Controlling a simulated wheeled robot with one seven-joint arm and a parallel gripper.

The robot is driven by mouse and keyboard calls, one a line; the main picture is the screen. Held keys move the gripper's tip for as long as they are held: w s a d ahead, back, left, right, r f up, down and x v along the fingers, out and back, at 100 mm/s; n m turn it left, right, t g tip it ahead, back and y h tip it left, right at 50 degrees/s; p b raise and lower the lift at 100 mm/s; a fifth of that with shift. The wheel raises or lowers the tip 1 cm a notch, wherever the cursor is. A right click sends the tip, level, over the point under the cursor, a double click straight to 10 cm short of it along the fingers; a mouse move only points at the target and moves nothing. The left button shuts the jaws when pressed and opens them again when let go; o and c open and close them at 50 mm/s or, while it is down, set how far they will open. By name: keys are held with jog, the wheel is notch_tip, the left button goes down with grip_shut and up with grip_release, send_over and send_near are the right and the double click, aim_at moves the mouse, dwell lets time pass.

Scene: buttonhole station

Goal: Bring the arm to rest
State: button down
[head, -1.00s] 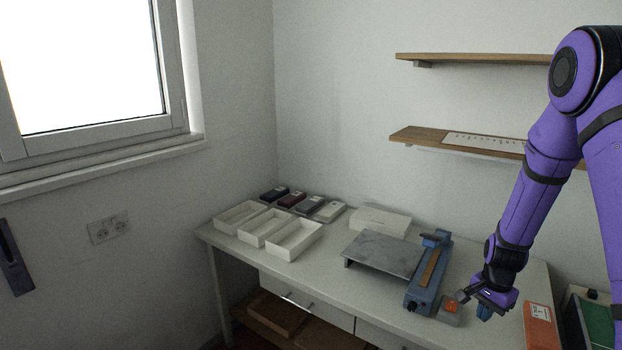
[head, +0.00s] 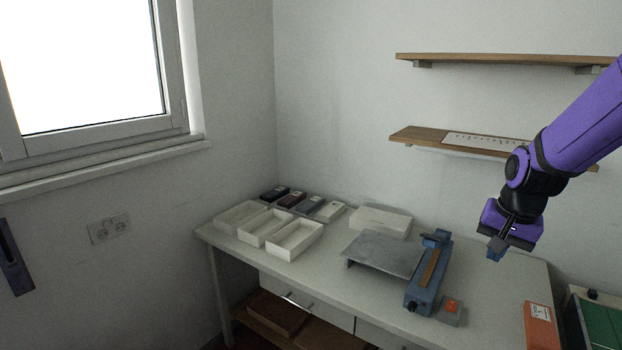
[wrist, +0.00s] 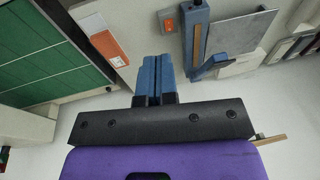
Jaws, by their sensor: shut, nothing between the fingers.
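My gripper (head: 495,254) is in the air above the right part of the white table (head: 385,301). It is apart from everything on the table. In the wrist view its two blue fingers (wrist: 154,75) are together with nothing between them. My purple arm reaches in from the right edge of the head view. The blue buttonhole machine (head: 428,275) with its grey plate (head: 384,254) stands on the table left of my gripper. A small grey box with an orange button (head: 451,306) sits at its front right.
Several white trays (head: 265,228) and several small boxes (head: 310,205) stand at the table's far left. An orange-and-white box (head: 540,325) lies at the right, beside a green-surfaced case (head: 600,322). Two wooden shelves (head: 420,134) hang on the wall behind.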

jog(key=s+a+r+n+t, duration=0.1)
jog(key=s+a+r+n, duration=0.1)
jog(key=s+r, duration=0.5)
jog(key=s+a+r+n+t, duration=0.1)
jog(key=s+a+r+n, duration=0.2)
jog(key=s, duration=1)
notch_tip(320, 180, up, 4)
jog(key=shift+s+a+f+n+t, duration=0.2)
jog(key=shift+s+n+t, duration=0.15)
jog(key=shift+n, duration=0.65)
